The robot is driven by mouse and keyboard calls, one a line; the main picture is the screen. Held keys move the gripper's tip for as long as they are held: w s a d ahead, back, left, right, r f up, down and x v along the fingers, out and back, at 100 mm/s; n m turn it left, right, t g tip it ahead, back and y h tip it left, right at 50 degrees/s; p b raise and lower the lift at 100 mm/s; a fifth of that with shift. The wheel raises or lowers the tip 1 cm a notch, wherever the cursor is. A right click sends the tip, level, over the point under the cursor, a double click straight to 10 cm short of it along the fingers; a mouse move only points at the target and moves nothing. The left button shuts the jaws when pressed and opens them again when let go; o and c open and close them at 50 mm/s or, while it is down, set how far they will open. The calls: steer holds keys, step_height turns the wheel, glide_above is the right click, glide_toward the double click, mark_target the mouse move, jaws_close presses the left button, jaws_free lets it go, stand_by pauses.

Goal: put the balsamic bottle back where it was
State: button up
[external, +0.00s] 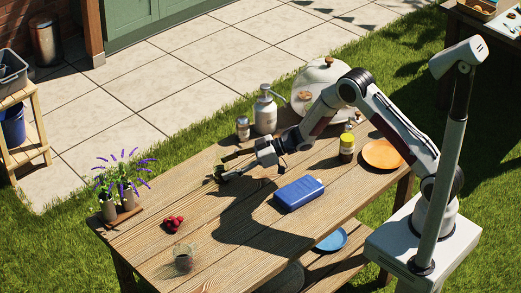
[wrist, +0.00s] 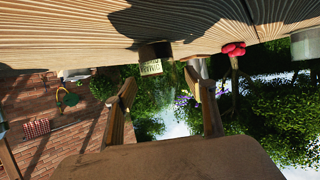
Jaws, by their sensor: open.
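A small dark bottle with a cream label, seemingly the balsamic bottle (wrist: 151,58), shows in the wrist view just ahead of the fingertips, a little left of centre. The picture there is upside down, with the tabletop along the top. The label is only partly readable. My gripper (wrist: 160,82) has its two fingers spread, with nothing clasped between them. In the external view, my gripper (external: 221,169) reaches left, low over the table's far side. A dark shape at its fingertips may be the bottle, but it is too small to be sure.
Raspberries (external: 173,224), a glass (external: 183,258) and potted lavender (external: 108,208) stand left on the table (external: 226,265). A blue box (external: 299,193), a yellow-capped bottle (external: 347,148), an orange plate (external: 383,154), a metal dispenser (external: 265,113) and a shaker (external: 242,128) stand right and behind.

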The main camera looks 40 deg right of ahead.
steer(key=v, duration=0.9)
steer(key=shift+d+r, duration=0.1)
steer(key=shift+d, duration=0.05)
stand_by(0.6)
steer(key=d+r+m+t+h, duration=0.2)
steer(key=d+r+h, duration=0.3)
steer(key=d+r, duration=0.5)
steer(key=s+d+r+m+h, duration=0.45)
steer(key=s+d+r, duration=0.25)
steer(key=r, duration=0.3)
steer(key=s+d+r+m+g+h, duration=0.1)
steer(key=s+d+r, duration=0.1)
steer(key=s, duration=0.6)
steer(key=s+d+r+m+g+h, duration=0.1)
steer(key=s+d, duration=0.1)
steer(key=s, duration=0.6)
steer(key=s+a+f+m+g, duration=0.1)
steer(key=s, duration=0.8)
steer(key=s+a+f+g+y, duration=0.1)
steer(key=s+a, duration=0.1)
steer(key=s, duration=0.6)
steer(key=shift+s+m+g, duration=0.35)
steer(key=shift+s+g, duration=0.05)
